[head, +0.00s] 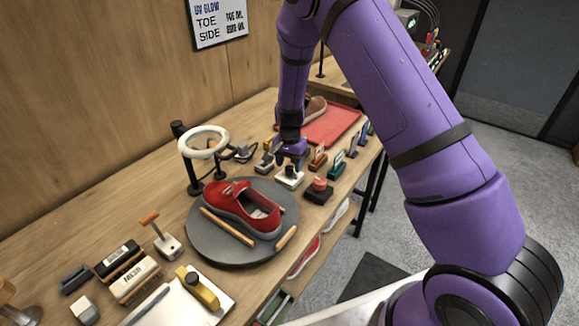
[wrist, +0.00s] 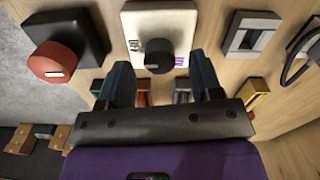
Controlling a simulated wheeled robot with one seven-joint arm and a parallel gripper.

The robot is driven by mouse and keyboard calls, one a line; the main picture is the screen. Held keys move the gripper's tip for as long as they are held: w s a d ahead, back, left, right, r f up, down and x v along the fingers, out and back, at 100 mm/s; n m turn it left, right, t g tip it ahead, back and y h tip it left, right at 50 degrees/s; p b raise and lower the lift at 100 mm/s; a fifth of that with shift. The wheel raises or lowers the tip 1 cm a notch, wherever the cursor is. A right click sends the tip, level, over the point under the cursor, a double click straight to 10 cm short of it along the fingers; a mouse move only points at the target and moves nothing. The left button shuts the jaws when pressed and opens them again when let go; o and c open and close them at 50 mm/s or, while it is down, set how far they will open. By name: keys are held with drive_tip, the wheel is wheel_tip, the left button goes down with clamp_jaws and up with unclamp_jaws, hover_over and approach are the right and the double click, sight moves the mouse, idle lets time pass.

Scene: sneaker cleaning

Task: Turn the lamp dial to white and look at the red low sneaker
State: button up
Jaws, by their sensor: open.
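The lamp dial is a black knob (wrist: 159,56) on a pale metal plate (wrist: 143,19), with dark lettering at one side and purple marking at the other. A small pale mark shows on the knob's left side; I cannot read which setting it marks. My gripper (wrist: 162,82) is open, its fingers at either side of the knob's near edge; contact is unclear. In the head view my gripper (head: 291,160) is just above the dial's white box (head: 289,180).
A red knob (wrist: 50,62) on a black box stands left of the dial in the wrist view; a grey switch (wrist: 250,36) stands right. A red tray (head: 340,126) holds a brown shoe (head: 314,109). Brushes (head: 135,280) and a yellow-handled tool (head: 199,288) lie in front.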

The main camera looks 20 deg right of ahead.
drive_tip(key=shift+f, duration=0.75)
drive_tip(key=shift+c, duration=0.3)
drive_tip(key=c, duration=0.9)
drive_tip(key=shift+o, duration=0.2)
drive_tip(key=shift+n, duration=0.3)
drive_tip(key=n, duration=1.1)
